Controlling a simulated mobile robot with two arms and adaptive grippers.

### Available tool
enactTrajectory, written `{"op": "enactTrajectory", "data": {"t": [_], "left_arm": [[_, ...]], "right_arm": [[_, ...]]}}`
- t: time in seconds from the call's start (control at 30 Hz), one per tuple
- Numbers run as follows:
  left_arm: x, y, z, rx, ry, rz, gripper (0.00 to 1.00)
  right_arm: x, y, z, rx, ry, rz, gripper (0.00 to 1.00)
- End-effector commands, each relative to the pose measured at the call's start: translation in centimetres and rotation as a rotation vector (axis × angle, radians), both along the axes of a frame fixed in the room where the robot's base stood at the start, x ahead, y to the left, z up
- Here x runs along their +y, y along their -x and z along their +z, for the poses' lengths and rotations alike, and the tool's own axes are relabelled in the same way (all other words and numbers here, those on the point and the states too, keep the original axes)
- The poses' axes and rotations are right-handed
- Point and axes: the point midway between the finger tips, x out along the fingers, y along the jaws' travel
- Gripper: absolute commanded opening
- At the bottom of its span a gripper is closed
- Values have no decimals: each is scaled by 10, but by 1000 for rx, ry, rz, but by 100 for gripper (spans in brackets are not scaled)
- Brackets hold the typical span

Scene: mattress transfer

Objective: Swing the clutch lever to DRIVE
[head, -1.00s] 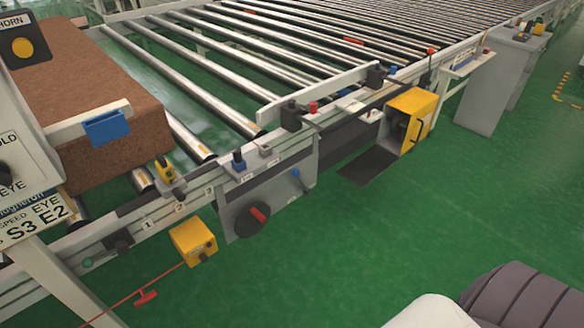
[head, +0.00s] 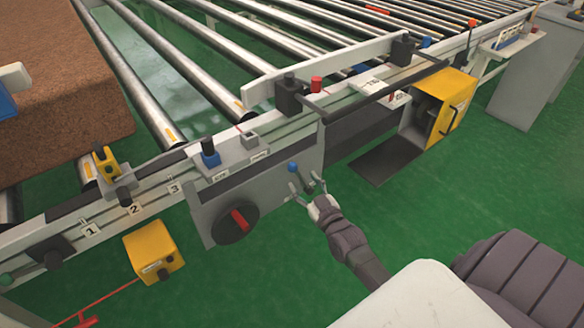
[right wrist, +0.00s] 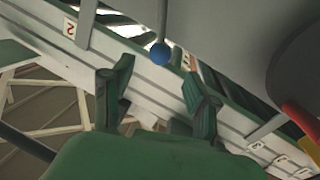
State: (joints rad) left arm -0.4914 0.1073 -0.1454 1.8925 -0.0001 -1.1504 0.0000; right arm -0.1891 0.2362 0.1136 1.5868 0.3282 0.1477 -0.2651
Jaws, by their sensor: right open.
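A lever with a blue ball knob (head: 293,167) sticks out from the grey panel (head: 265,183) on the side of the conveyor. In the right wrist view the blue ball (right wrist: 160,53) hangs on a thin rod, ahead of and between the finger directions. My right gripper (head: 305,184) is open and empty, just in front of and slightly below the knob, apart from it as far as I can see. Its two fingers (right wrist: 158,80) are spread in the right wrist view. Labels on the panel are too small to read. My left gripper is not in view.
A red-handled black rotary switch (head: 238,220) sits left of the lever. A yellow box (head: 153,251) hangs at left and an open yellow cabinet (head: 436,112) at right. The green floor (head: 260,285) in front is clear.

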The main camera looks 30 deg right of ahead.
Motion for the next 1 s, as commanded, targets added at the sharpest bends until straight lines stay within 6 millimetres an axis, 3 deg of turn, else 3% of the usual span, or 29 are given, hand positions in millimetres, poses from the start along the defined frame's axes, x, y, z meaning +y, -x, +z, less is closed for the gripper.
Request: {"op": "enactTrajectory", "data": {"t": [0.2, 0.4, 0.8, 0.87, 1.0], "left_arm": [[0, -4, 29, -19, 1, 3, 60], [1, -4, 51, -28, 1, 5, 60], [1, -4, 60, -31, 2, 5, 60], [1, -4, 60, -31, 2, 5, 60], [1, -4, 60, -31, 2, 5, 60]], "right_arm": [[-6, -47, -1, -2, 1, 0, 59], [-8, -72, -2, 0, 0, 1, 59], [-9, -80, -1, 2, 1, 1, 59], [-9, -80, -1, 1, 1, 1, 52], [-9, -80, -1, 1, 1, 1, 29]]}}
